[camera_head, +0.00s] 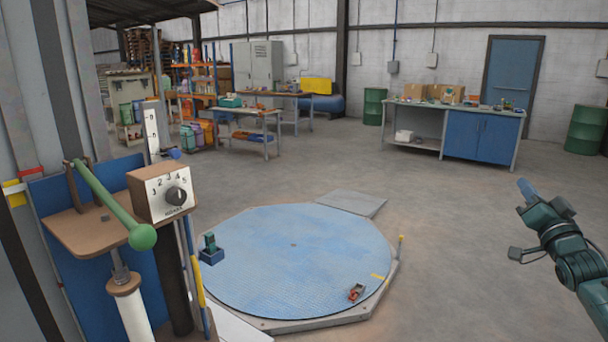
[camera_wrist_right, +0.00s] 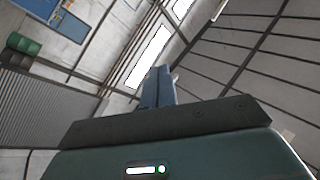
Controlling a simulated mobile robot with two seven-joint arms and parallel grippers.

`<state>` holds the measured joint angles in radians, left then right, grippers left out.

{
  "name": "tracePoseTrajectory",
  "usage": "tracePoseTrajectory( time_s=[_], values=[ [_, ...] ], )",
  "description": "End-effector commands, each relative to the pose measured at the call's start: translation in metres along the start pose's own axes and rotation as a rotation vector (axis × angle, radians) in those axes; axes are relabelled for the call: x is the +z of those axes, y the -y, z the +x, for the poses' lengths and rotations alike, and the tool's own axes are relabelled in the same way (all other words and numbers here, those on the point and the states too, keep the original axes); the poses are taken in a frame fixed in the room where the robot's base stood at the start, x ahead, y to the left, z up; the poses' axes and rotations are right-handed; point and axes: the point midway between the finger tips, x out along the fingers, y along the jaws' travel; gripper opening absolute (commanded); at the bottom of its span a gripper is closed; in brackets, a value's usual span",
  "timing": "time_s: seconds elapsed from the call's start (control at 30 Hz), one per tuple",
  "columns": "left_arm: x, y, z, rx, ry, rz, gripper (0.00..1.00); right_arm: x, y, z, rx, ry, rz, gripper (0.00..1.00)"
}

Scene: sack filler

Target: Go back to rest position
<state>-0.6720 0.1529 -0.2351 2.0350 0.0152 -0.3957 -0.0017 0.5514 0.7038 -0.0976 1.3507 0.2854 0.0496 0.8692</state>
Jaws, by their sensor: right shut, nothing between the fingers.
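My right arm comes in from the right edge in the head view, and its gripper (camera_head: 526,190) points up and left over open floor. It is shut and empty, well apart from the machine and the round platform. In the right wrist view its blue fingers (camera_wrist_right: 157,88) stand together with nothing between them, with walls and roof behind. My left gripper is not in view.
A sack filler panel with a dial box (camera_head: 165,190) and a green-handled lever (camera_head: 112,205) stands at left. A round blue platform (camera_head: 293,258) lies in the middle. A blue workbench (camera_head: 478,138) and green drum (camera_head: 586,130) stand behind. Floor around my right gripper is clear.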

Motion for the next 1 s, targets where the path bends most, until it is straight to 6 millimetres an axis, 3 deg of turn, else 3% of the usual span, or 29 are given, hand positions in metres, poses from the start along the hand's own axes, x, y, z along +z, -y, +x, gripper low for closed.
tracePoseTrajectory(
  time_s=[0.2, 0.4, 0.43, 0.57, 0.77, 0.9, 1.0],
  values=[
    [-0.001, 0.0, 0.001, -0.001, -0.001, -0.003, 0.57, 0.028, -0.038, -0.006, 0.156, 0.197, -0.619, 0.0],
    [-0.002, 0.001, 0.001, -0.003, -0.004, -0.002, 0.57, 0.04, -0.075, -0.02, 0.245, 0.424, -1.154, 0.0],
    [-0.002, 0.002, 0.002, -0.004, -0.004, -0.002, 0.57, 0.067, -0.069, -0.031, 0.212, 0.444, -1.124, 0.0],
    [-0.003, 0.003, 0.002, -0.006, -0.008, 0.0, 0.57, 0.133, -0.05, -0.067, 0.131, 0.514, -1.08, 0.0],
    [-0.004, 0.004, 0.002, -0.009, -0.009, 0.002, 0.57, 0.235, -0.013, -0.151, 0.008, 0.647, -0.982, 0.0],
    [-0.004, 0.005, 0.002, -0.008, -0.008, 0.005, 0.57, 0.297, 0.024, -0.231, -0.068, 0.748, -0.877, 0.0],
    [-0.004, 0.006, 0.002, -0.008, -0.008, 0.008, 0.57, 0.33, 0.054, -0.294, -0.108, 0.82, -0.786, 0.0]
  ],
)
